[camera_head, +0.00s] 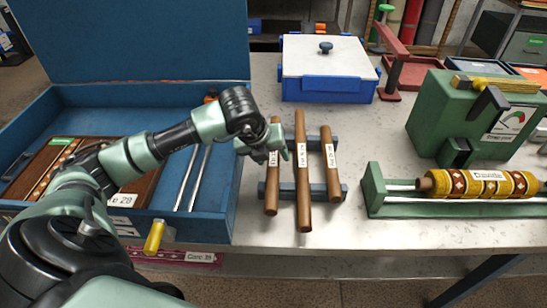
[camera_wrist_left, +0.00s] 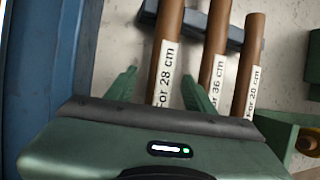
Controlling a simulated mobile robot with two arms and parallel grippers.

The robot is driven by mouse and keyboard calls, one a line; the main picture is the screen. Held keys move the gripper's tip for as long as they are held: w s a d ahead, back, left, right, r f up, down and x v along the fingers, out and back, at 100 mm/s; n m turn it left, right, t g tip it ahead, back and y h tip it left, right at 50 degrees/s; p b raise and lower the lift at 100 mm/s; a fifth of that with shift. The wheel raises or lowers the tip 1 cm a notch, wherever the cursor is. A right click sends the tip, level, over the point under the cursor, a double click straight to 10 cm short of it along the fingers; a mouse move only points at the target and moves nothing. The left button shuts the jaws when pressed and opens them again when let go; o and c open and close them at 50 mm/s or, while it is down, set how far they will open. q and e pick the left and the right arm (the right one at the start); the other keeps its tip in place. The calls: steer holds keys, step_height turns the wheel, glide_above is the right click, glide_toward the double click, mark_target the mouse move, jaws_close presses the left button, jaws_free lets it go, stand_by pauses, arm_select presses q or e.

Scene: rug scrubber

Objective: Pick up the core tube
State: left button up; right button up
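Three brown core tubes lie side by side on a blue rack (camera_head: 318,190). The left tube (camera_head: 271,190) has a label reading "For 28 cm" in the left wrist view (camera_wrist_left: 166,50). The middle, longest tube (camera_head: 303,200) reads "For 36 cm", and the right tube (camera_head: 329,165) reads "For 20 cm" in the left wrist view (camera_wrist_left: 246,75). My left gripper (camera_head: 264,150) is open over the left tube. In the left wrist view its fingers (camera_wrist_left: 160,92) stand on either side of that tube, with gaps showing. My right gripper is not in view.
A blue open case (camera_head: 220,190) with rods and a patterned rug (camera_head: 60,165) is at the left. A blue box with a white lid (camera_head: 325,58) stands behind. A green stand holding a yellow patterned roll (camera_head: 478,184) and a green machine (camera_head: 460,115) are at the right.

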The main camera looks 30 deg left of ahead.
arm_select(q)
jaws_close()
steer(key=shift+r, duration=0.1)
